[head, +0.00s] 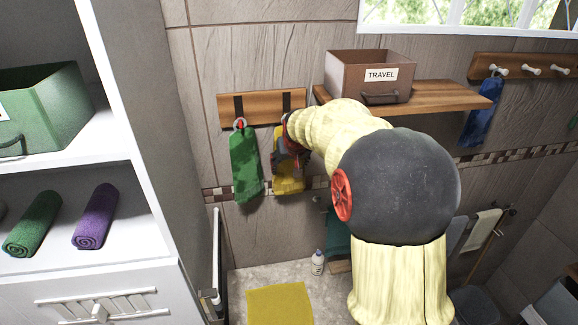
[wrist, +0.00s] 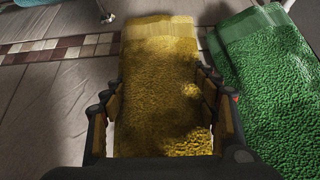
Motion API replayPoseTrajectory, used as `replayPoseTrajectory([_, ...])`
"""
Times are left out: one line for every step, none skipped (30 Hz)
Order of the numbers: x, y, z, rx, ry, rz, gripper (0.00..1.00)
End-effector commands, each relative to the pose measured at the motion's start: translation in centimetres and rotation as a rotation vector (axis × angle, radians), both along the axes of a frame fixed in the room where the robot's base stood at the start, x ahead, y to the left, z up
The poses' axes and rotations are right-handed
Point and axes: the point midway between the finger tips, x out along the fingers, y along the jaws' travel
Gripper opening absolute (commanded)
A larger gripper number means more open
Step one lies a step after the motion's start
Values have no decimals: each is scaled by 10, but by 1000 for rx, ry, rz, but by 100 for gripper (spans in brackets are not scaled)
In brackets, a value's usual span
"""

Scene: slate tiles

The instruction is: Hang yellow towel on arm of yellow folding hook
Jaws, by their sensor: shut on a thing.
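The yellow towel (head: 289,180) hangs upright against the wall below the right part of a wooden hook board (head: 262,105). My gripper (head: 291,150) is at its upper part and is shut on it. In the wrist view the yellow towel (wrist: 160,60) runs between the two fingers of my gripper (wrist: 162,95). My arm and gripper cover the towel's top and the right end of the board. The yellow folding hook cannot be made out, and I cannot tell whether the towel touches it.
A green towel (head: 245,165) hangs close to the left; it is at the right of the wrist view (wrist: 270,70). A white cabinet (head: 120,150) stands at left. A yellow mat (head: 280,304) lies below.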

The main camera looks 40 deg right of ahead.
Motion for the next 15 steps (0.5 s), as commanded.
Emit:
replayPoseTrajectory([0, 0, 0, 0, -1, 0, 5])
replayPoseTrajectory([0, 0, 0, 0, -1, 0, 5])
replayPoseTrajectory([0, 0, 0, 0, -1, 0, 5])
replayPoseTrajectory([0, 0, 0, 0, -1, 0, 5])
replayPoseTrajectory([0, 0, 0, 0, -1, 0, 5])
replayPoseTrajectory([0, 0, 0, 0, -1, 0, 5])
replayPoseTrajectory([0, 0, 0, 0, -1, 0, 5])
replayPoseTrajectory([0, 0, 0, 0, -1, 0, 5])
replayPoseTrajectory([0, 0, 0, 0, 0, 0, 5])
replayPoseTrajectory([0, 0, 0, 0, 0, 0, 61])
replayPoseTrajectory([0, 0, 0, 0, 0, 0, 63])
replayPoseTrajectory([0, 0, 0, 0, 0, 0, 65])
replayPoseTrajectory([0, 0, 0, 0, 0, 0, 67])
replayPoseTrajectory([0, 0, 0, 0, 0, 0, 69])
replayPoseTrajectory([0, 0, 0, 0, 0, 0, 71])
